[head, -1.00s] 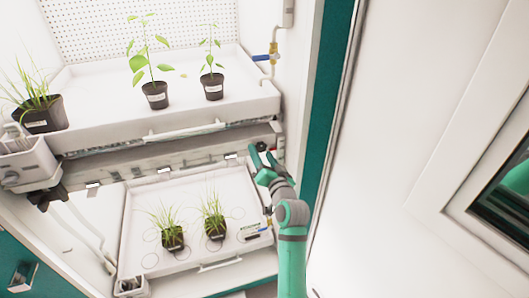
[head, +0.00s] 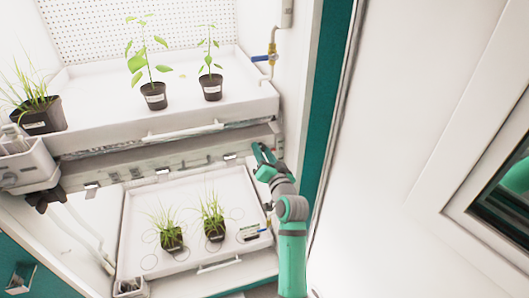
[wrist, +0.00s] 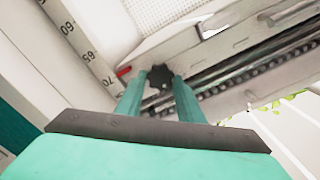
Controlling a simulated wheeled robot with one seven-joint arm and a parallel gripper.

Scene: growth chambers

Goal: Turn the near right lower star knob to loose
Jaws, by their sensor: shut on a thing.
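The star knob (wrist: 159,76) is black and lobed. In the wrist view it sits between the two teal fingers of my gripper (wrist: 158,88), which are shut on it. The knob is at the right end of the rail under the upper shelf, beside a scale strip. In the head view my gripper (head: 262,152) reaches up to the right end of that rail, and the arm hides the knob there.
The upper tray (head: 250,103) holds several potted plants. The lower tray (head: 190,262) holds two grass pots close left of my arm. A scale strip (wrist: 85,50) and a slotted rail (wrist: 215,55) flank the knob. A white door (head: 400,150) stands at the right.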

